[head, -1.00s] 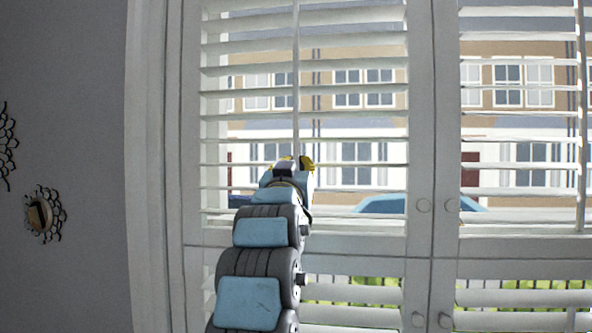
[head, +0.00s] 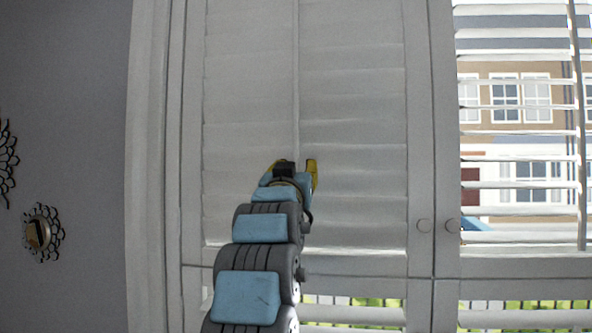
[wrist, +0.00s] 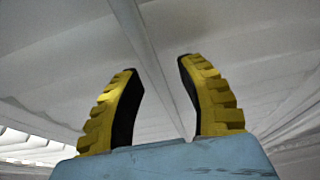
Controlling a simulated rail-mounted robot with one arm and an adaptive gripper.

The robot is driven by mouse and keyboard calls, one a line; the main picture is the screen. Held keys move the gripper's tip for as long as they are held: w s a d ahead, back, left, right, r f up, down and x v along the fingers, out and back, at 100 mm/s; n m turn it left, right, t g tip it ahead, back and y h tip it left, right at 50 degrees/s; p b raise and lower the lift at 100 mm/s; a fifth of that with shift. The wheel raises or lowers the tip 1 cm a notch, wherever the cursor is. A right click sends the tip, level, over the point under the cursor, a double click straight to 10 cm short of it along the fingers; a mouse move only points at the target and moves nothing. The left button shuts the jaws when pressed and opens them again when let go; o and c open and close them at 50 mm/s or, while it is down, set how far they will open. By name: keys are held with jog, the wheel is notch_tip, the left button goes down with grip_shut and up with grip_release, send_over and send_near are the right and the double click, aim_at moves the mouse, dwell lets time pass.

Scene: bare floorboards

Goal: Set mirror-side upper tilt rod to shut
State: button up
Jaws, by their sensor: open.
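The upper left shutter panel (head: 350,110), on the side of the small round mirror (head: 38,234), has its white slats lying closed over one another. Its tilt rod (head: 296,80) runs vertically down the panel's middle. My gripper (head: 297,165) is open in front of the panel's lower half, at the rod. In the wrist view, the yellow-and-black fingers (wrist: 158,66) stand apart, and the rod (wrist: 150,50) passes between them as seen. I cannot tell whether either finger touches it. The rod's lower end is hidden behind my gripper in the head view.
The upper right panel (head: 515,155) has open slats, with its own rod (head: 580,130) and buildings visible through it. The lower left panel (head: 360,316) also shows open slats. A dark openwork ornament hangs at far left.

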jog(key=v, duration=1.2)
dwell(0.4)
